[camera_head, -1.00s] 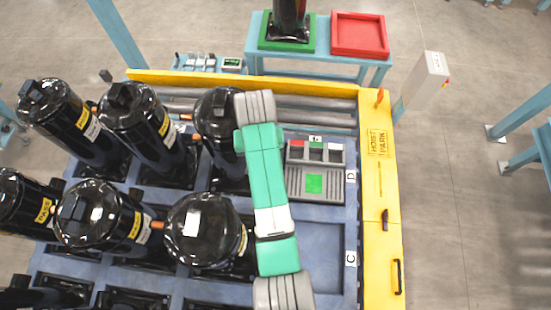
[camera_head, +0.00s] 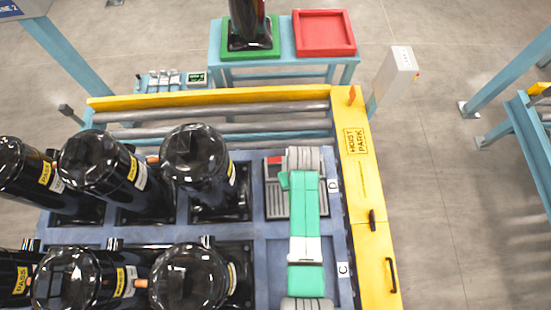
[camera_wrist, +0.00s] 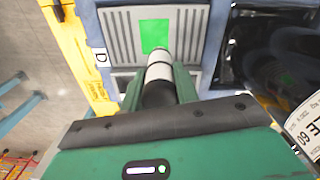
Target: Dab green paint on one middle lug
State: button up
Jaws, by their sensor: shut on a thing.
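My gripper (camera_wrist: 160,90) is shut on a dauber with a black body and a white-grey upper part (camera_wrist: 160,62). Its far end points at the bright green pad (camera_wrist: 154,33) and overlaps the pad's lower edge in the wrist view; I cannot tell if it touches. The pad lies on a ribbed grey tray (camera_wrist: 118,35) by the D label. Several black compressors (camera_head: 195,160) stand on the blue pallet (camera_head: 262,240). I cannot make out which part is a middle lug.
A yellow barrier marked HOIST PARK (camera_head: 355,140) runs along the pallet's right side and back. Grey rollers (camera_head: 220,112) lie behind the pallet. Beyond stands a blue table with a red tray (camera_head: 324,35) and another compressor (camera_head: 248,25).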

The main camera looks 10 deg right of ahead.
jog(key=shift+s+d+f, duration=0.2)
jog(key=shift+d+f, duration=0.45)
jog(key=shift+f, duration=0.1)
jog(key=shift+s+f+b, duration=0.15)
jog(key=shift+f+b, duration=0.2)
jog(key=shift+f, duration=0.05)
notch_tip(320, 180, down, 5)
jog(key=b, duration=0.5)
jog(key=shift+a+f, duration=0.1)
jog(key=shift+f+b, duration=0.35)
jog(key=shift+f, duration=0.25)
dwell(1.0)
notch_tip(320, 180, up, 7)
jog(key=p, duration=0.7)
jog(key=shift+r, duration=0.2)
jog(key=shift+f, duration=0.15)
